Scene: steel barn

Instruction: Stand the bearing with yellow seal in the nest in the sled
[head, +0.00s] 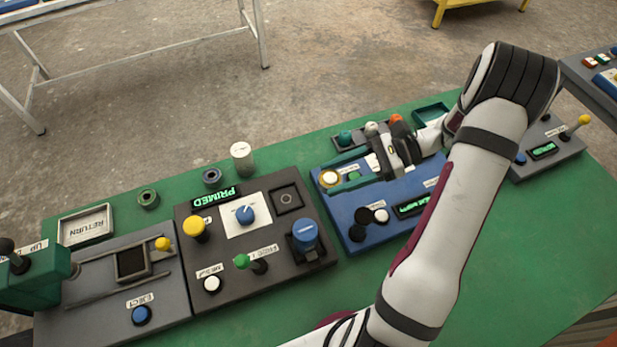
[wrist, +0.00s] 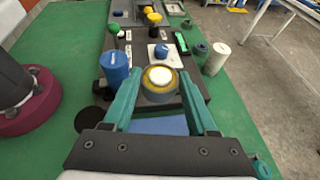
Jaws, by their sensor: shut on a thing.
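The bearing with yellow seal (head: 330,178) is a short round piece with a yellow ring and pale centre. My gripper (head: 338,179) is shut on it, over the left end of the blue station. In the wrist view the bearing (wrist: 160,82) sits between the two teal fingertips (wrist: 158,104), its round face toward the camera. The sled seems to be the dark square block (head: 132,262) between rails on the grey left station. Its square recess looks empty. My gripper is well to the right of it.
The dark station marked PRIMED (head: 216,197), with knobs, levers and a blue-capped post (head: 304,233), lies between my gripper and the left station. A green-ringed bearing (head: 148,198), a blue-ringed bearing (head: 212,177) and a pale cylinder (head: 241,157) stand behind. A RETURN tray (head: 86,224) is at far left.

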